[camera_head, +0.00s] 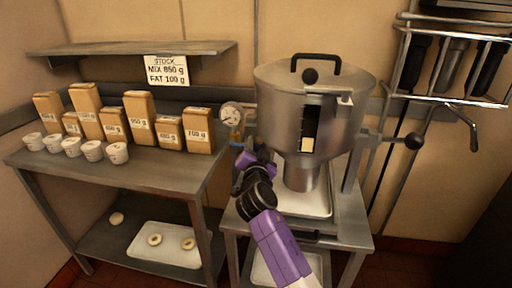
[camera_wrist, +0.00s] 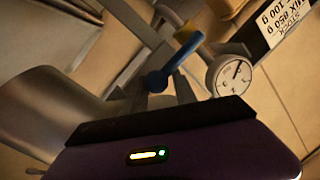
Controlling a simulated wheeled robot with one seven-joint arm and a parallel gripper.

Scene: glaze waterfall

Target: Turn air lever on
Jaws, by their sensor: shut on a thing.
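A yellow part (camera_wrist: 186,48) lies at the lever's far end. In the head view my gripper (camera_head: 240,162) is just below the gauge, at the left side of the steel hopper. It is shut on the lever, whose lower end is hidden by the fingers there. The round white pressure gauge (camera_head: 231,114) sits above the lever; it also shows in the wrist view (camera_wrist: 230,75), its needle too small to read.
The lidded steel hopper (camera_head: 286,100) stands on a metal stand right of my gripper. A metal table (camera_head: 150,175) with several paper bags and white cups is to the left. A stock sign (camera_head: 166,69) hangs under the shelf. A tool rack (camera_head: 450,60) is at right.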

